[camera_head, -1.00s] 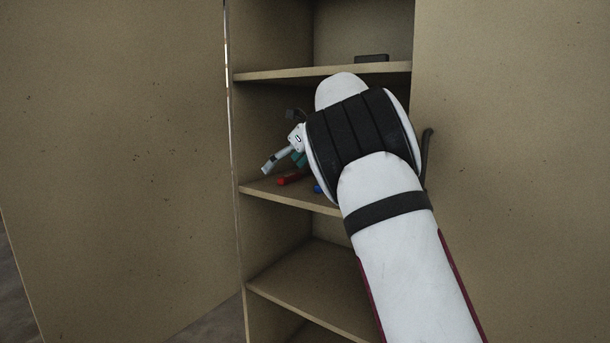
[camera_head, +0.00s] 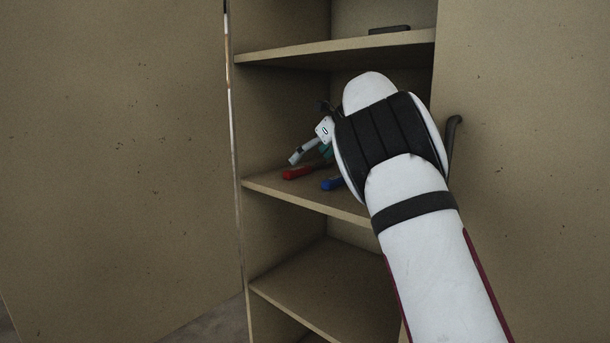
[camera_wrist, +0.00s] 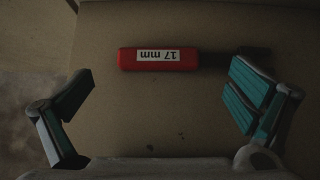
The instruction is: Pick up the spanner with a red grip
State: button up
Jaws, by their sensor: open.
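The spanner's red grip (camera_head: 299,173) lies on the middle shelf of the cabinet, near its front left edge. In the wrist view the red grip (camera_wrist: 158,59) lies crosswise with a white "17 mm" label, and its dark metal part fades into shadow at the right. My gripper (camera_wrist: 158,100) is open and empty, its teal-padded fingers wide apart; the grip shows ahead of them, between their sides and not touched. In the head view my gripper (camera_head: 308,152) is over the shelf beside the red grip, mostly hidden by my arm.
A blue-handled thing (camera_head: 332,184) lies right of the red grip on the same shelf (camera_head: 315,198). A dark block (camera_head: 389,30) lies on the upper shelf (camera_head: 300,53). The cabinet door (camera_head: 120,150) stands open at left. The lower shelf (camera_head: 320,285) looks empty where seen.

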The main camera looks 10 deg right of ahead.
aim_at(298, 168)
jog(key=b+x, duration=0.2)
jog(key=x, duration=0.1)
jog(key=shift+w+a+f, duration=0.1)
jog(key=shift+a+f, duration=0.05)
jog(key=shift+f, duration=0.1)
jog(key=shift+w+a+f, duration=0.3)
jog(key=shift+w+a, duration=0.05)
jog(key=c, duration=1.2)
